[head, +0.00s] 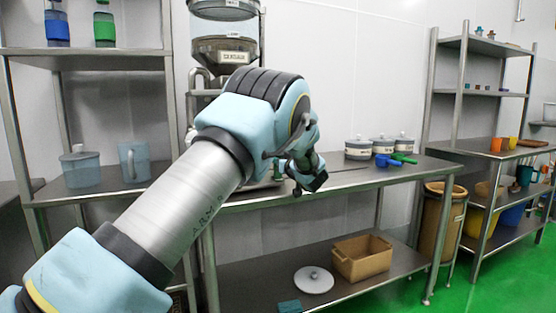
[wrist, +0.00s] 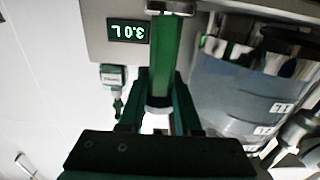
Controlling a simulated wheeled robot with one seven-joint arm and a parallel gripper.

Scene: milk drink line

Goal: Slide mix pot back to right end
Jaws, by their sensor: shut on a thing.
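In the wrist view, my gripper (wrist: 158,100) is shut on a green bar (wrist: 166,50) with pale metal ends. The bar seems to be the handle of the mix pot; I cannot clearly see how it joins. A grey-blue translucent vessel with scale marks, likely the mix pot (wrist: 225,100), is beside the fingers on the right, partly cut off by the frame. The pot is hidden behind my arm there.
A hopper machine (head: 226,50) stands behind my arm. Lidded canisters (head: 358,149), a blue scoop (head: 388,160) and a green scoop (head: 404,158) stand farther right on the bench. A box (head: 362,270) and a round lid (head: 313,281) lie on the shelf below.

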